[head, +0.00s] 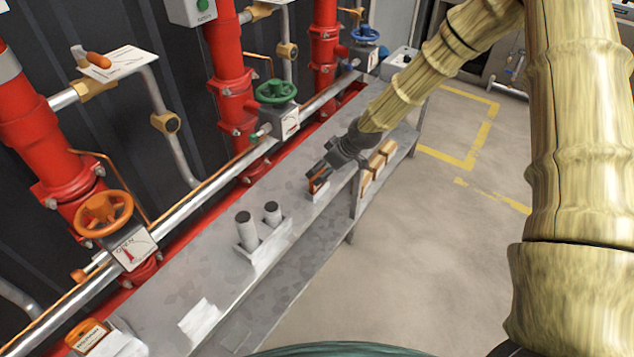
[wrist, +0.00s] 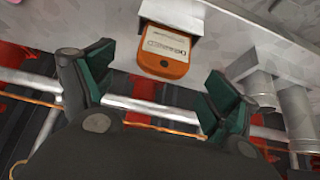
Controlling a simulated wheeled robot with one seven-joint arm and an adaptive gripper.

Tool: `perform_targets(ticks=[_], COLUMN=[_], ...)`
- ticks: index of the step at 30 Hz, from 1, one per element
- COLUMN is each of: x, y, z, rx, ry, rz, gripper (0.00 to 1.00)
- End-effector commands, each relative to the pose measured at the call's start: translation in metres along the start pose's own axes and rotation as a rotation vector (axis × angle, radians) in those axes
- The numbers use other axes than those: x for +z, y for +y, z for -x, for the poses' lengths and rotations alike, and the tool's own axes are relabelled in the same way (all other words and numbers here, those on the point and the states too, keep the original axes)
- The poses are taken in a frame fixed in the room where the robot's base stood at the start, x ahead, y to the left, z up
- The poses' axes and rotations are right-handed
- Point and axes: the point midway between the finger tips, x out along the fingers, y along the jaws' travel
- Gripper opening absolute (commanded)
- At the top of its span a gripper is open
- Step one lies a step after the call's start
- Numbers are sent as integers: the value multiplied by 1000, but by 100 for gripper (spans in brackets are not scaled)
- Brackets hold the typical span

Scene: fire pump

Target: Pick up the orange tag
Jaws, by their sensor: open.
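An orange tag (wrist: 165,50) with a pale printed label shows in the wrist view. Its far end sits in or against a white holder (wrist: 185,17). My gripper (wrist: 152,92) is open, with dark green finger pads left and right of the tag's near side. Neither pad appears to touch it. In the head view my gripper (head: 318,172) is low over the grey bench, and the orange tag (head: 321,182) shows partly behind the fingers, above its white holder (head: 319,195).
Two grey cylinders (head: 246,230) stand in a white holder on the bench (head: 195,262), left of my gripper. White papers (head: 200,319) lie nearer. Small brown boxes (head: 378,161) are on the right side. Red pipes with orange (head: 104,213), green and blue valve wheels line the wall.

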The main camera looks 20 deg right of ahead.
Motion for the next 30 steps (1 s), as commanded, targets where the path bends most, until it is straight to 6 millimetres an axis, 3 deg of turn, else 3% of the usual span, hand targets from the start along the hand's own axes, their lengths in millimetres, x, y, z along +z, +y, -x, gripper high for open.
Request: perform_targets(ticks=[10,21,23,30], x=[2,1,1,2], y=[-3,-3,-3,-3], z=[-36,-42,-42,-42], rx=[0,0,0,-1], ry=[-1,1,1,1], rz=[0,0,0,0], gripper=[88,88,80,37])
